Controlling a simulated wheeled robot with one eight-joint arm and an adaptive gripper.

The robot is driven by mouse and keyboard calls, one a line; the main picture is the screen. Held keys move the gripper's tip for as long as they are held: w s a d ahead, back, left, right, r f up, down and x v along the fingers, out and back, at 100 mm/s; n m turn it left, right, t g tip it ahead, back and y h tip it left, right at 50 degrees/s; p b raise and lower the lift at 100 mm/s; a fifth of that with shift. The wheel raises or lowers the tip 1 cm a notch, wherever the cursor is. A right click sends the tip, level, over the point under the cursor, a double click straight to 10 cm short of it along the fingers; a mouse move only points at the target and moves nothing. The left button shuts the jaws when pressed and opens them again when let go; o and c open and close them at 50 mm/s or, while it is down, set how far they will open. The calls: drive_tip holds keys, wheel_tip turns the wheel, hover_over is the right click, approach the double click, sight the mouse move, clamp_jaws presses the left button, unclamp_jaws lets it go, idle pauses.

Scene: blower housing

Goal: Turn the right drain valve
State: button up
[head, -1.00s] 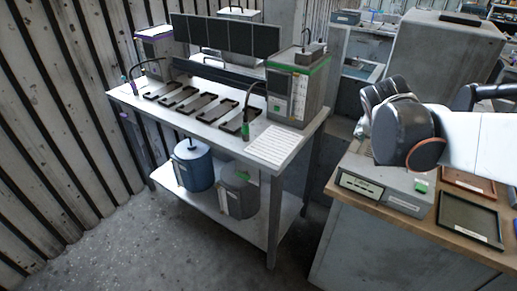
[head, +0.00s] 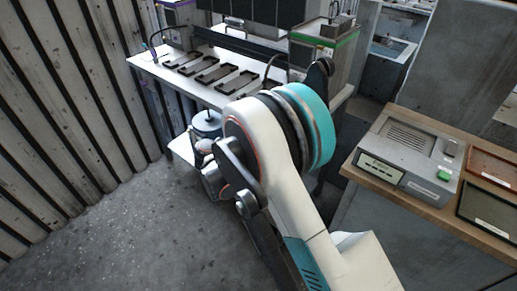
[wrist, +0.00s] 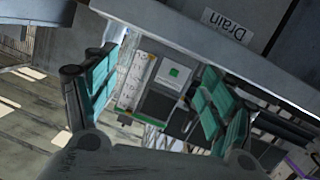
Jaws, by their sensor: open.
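My gripper (wrist: 160,95) is open in the wrist view, its teal-padded fingers spread on either side with nothing seen held between them. A "Drain" label (wrist: 228,25), nearly upside down, is on a grey surface beyond the fingers at the upper right. I cannot make out a drain valve in either view. In the head view my arm reaches down in front of the workbench (head: 150,66) and hides its right front part. The gripper's fingers cannot be made out there. A blue canister (head: 205,124) shows partly on the lower shelf, left of my arm.
Several dark trays (head: 208,72) lie on the workbench. A box with a green stripe (head: 325,52) stands at its right end. A wooden-topped counter (head: 385,182) with a grey device (head: 408,150) is close on the right. The floor (head: 110,225) at the left is clear.

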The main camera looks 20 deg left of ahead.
drive_tip(key=s+a+f+t+b, duration=0.1)
drive_tip(key=s+a+f+t, duration=0.1)
drive_tip(key=s+a+f, duration=0.4)
drive_tip(key=s+a+f+t+b, duration=0.1)
drive_tip(key=s+a+f, duration=0.15)
drive_tip(key=f, duration=0.55)
drive_tip(key=shift+m+y, duration=0.4)
drive_tip(key=b+x, duration=0.1)
drive_tip(key=x, duration=0.3)
drive_tip(key=b+x, duration=0.1)
drive_tip(key=x, duration=0.4)
drive_tip(key=b+x, duration=0.1)
drive_tip(key=x, duration=0.3)
drive_tip(key=shift+w+a+r, duration=0.2)
drive_tip(key=shift+w, duration=0.15)
drive_tip(key=c, duration=1.1)
